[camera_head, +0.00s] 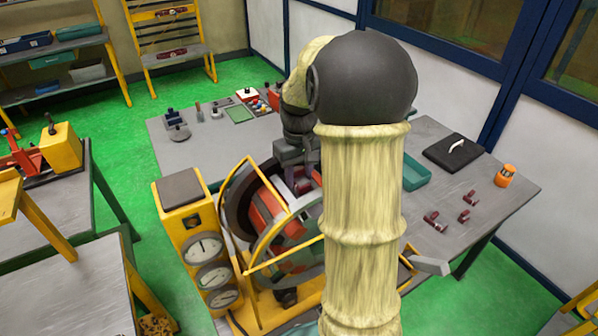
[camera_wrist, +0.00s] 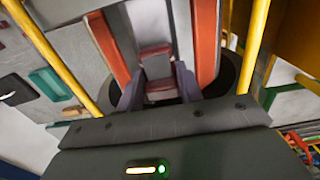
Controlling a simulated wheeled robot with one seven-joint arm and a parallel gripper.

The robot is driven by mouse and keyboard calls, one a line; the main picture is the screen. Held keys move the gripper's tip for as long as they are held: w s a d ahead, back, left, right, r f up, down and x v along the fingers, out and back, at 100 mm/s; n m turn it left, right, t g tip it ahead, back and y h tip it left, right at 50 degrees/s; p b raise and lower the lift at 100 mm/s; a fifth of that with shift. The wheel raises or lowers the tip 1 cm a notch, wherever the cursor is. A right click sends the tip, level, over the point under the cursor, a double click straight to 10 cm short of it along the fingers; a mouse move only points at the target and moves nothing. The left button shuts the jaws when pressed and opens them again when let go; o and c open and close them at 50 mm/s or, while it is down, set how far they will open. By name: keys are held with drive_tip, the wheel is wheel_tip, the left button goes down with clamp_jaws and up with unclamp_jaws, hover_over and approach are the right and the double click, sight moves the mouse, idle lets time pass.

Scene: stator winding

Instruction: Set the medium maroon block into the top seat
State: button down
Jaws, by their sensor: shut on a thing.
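My gripper (camera_wrist: 159,88) points down at the stator, its two grey fingers shut on the sides of a block (camera_wrist: 157,62) with maroon ends and a grey middle. In the head view my gripper (camera_head: 298,160) is above the upper part of the round stator (camera_head: 265,212), which has orange-red segments. The wrist view shows orange-red segments (camera_wrist: 206,40) on both sides of the held block. The block is at or just above the gap between them; I cannot tell whether it touches the seat. My arm hides the stator's right side.
A yellow frame (camera_head: 248,268) surrounds the stator, with bars close to my gripper on both sides. Several maroon blocks (camera_head: 435,222) lie on the right of the grey table (camera_head: 480,250). A teal tray (camera_head: 415,172), black case (camera_head: 453,152) and orange item (camera_head: 505,175) are nearby.

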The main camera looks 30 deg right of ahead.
sight(299, 177)
drive_tip(key=shift+f, duration=0.4)
drive_tip(key=shift+f+b, duration=0.25)
drive_tip(key=shift+b, duration=0.1)
idle(0.4)
drive_tip(key=c, duration=0.9)
unclamp_jaws()
drive_tip(key=shift+o, duration=0.2)
drive_tip(key=shift+f, duration=0.1)
wheel_tip(299, 177, up, 18)
drive_tip(key=b, duration=0.2)
drive_tip(key=shift+f+b, duration=0.25)
drive_tip(key=shift+b, duration=0.05)
